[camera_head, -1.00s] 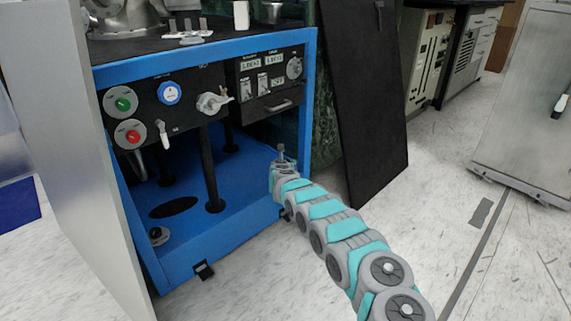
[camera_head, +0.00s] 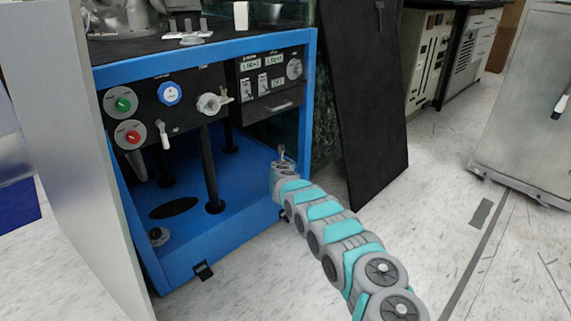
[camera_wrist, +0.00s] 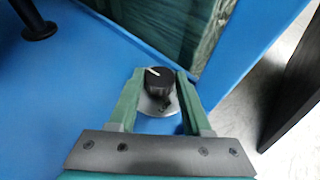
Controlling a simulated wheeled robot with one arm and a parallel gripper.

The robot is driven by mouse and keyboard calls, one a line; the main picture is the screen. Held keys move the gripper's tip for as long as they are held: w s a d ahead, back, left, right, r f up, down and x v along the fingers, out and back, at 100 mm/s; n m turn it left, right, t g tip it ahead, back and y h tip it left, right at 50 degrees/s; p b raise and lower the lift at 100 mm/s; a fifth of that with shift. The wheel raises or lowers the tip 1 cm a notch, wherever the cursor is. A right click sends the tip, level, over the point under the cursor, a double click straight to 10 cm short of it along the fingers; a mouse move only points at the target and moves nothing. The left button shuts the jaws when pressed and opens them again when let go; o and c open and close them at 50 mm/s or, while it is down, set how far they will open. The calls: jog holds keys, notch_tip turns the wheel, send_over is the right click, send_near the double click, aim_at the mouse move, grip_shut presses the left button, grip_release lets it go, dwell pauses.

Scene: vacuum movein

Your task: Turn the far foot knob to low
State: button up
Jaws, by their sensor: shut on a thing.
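The far foot knob (camera_wrist: 158,82) is a black round knob with a white pointer line, on a small light plate on the blue lower deck. In the wrist view its pointer aims to the upper left. My gripper (camera_wrist: 159,74) has a green finger on each side of the knob and is shut on it. In the head view my gripper (camera_head: 281,156) is at the right front corner of the blue cabinet's deck, and the far knob is hidden there. The other foot knob (camera_head: 157,235) sits at the deck's left front corner, apart from my gripper.
The blue frame (camera_head: 310,100) rises close to my gripper. Black posts (camera_head: 210,165) stand on the deck. A dark panel (camera_head: 368,110) leans to the right of the cabinet. A grey panel (camera_head: 75,160) stands at its left. Floor (camera_head: 470,260) at the right is open.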

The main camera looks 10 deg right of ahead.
grip_shut()
jog(key=shift+d+r+p, duration=0.1)
jog(key=shift+p, duration=0.3)
